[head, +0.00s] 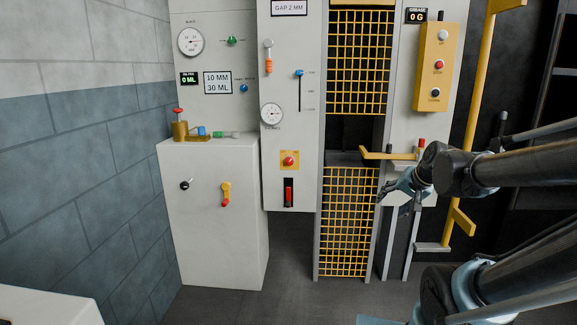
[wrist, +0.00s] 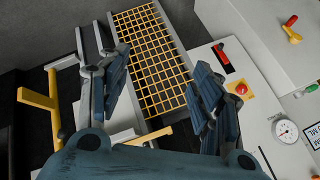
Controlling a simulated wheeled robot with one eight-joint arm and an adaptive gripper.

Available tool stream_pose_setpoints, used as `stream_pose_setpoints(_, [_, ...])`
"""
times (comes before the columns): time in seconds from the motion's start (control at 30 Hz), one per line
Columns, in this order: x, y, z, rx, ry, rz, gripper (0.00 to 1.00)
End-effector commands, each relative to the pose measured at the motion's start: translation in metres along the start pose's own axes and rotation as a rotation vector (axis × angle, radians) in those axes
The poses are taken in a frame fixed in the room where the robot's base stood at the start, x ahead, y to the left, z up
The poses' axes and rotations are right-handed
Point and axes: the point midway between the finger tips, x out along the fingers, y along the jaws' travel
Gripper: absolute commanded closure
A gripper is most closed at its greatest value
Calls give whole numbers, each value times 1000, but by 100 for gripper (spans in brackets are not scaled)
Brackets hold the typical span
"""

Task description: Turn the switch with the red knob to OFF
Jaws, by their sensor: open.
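Two candidates show for the switch with the red knob. One is a red handle in an upright black slot (head: 288,193) low on the middle white panel, also in the wrist view (wrist: 223,58). The other is a yellow lever with a red end (head: 226,195) on the low white cabinet, its red end hanging down; the wrist view shows it too (wrist: 291,29). I cannot read ON or OFF at either. My gripper (head: 399,188) is open and empty, right of both and apart from them. In the wrist view its fingers (wrist: 155,70) spread before the yellow grille.
A red button on a yellow plate (head: 289,160) sits just above the slot. A yellow grille (head: 347,222) and a yellow bar (head: 385,154) lie near my gripper. A yellow button box (head: 437,67) hangs upper right. Floor (head: 292,262) before the panel is clear.

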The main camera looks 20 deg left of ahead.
Motion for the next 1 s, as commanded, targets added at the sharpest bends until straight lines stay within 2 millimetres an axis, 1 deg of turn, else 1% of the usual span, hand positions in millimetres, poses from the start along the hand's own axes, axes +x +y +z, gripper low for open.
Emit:
stream_pose_setpoints(0.03, [7, -22, -14, 32, 21, -51, 41])
stream_pose_setpoints(0.17, [21, -74, -46, 143, 74, -182, 41])
stream_pose_setpoints(0.2, [25, -90, -55, 180, 88, -222, 41])
stream_pose_setpoints(0.27, [31, -113, -68, 237, 105, -282, 41])
stream_pose_setpoints(0.3, [34, -129, -76, 276, 115, -323, 41])
stream_pose_setpoints(0.37, [40, -151, -88, 337, 127, -382, 41])
stream_pose_setpoints(0.4, [44, -166, -95, 380, 134, -421, 41])
stream_pose_setpoints(0.47, [50, -187, -106, 443, 141, -479, 41])
stream_pose_setpoints(0.5, [53, -201, -112, 487, 144, -517, 41])
stream_pose_setpoints(0.7, [74, -264, -139, 722, 143, -697, 41])
stream_pose_setpoints(0.8, [86, -292, -148, 847, 133, -781, 41])
stream_pose_setpoints(1.0, [115, -337, -157, 1106, 101, -926, 41])
